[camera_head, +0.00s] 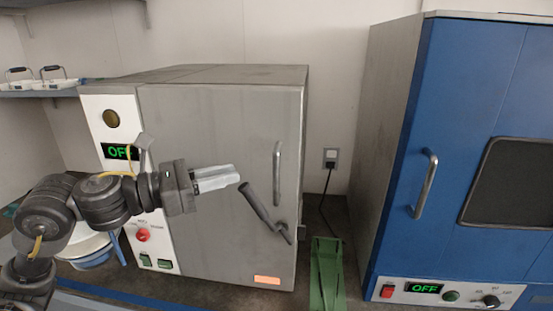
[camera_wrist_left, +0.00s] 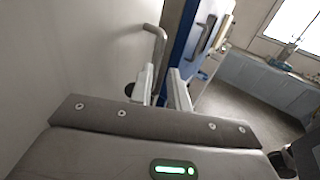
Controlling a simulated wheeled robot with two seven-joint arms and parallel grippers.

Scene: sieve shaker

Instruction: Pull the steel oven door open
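The steel oven (camera_head: 215,120) stands at the left with its grey door shut. A vertical bar handle (camera_head: 277,172) is on the door's right side. My left gripper (camera_head: 238,174) is in front of the door, left of the bar handle, pointing right. In the left wrist view its pale fingers (camera_wrist_left: 160,88) are apart with nothing between them. The bar handle (camera_wrist_left: 157,45) shows just beyond the fingertips there; I see no contact. My right gripper is not in view.
A blue oven (camera_head: 450,100) with its own handle stands at the right. A green object (camera_head: 327,275) lies on the bench between the ovens. A wall socket (camera_head: 331,157) with a cord is behind. The oven's display (camera_head: 118,151) reads OFF.

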